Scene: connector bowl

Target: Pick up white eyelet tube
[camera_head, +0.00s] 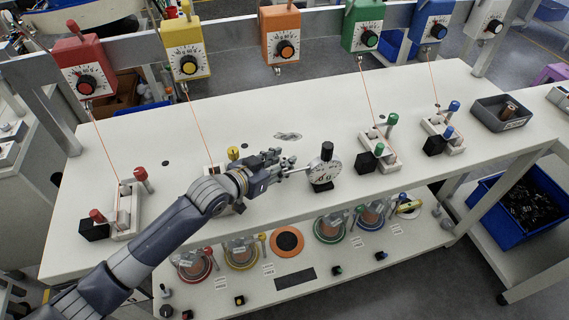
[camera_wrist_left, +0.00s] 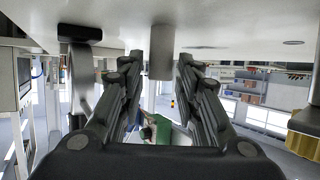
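A plain pale grey-white cylinder (camera_wrist_left: 161,52), which looks like the white eyelet tube, shows in the left wrist view, where the table is at the top of the picture. It stands on the table surface, between the fingertips in the picture. A narrow gap shows on each side of it. My left gripper (camera_wrist_left: 158,85) is open, and no finger visibly touches the cylinder. In the head view my left gripper (camera_head: 283,166) is low over the middle of the table, pointing right. I cannot make out the tube clearly there. My right gripper is not in view.
Fixtures with green (camera_head: 379,150) and blue (camera_head: 443,131) handles stand farther right, and a grey bin (camera_head: 489,112) beyond. The table (camera_head: 270,110) behind the gripper is mostly clear.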

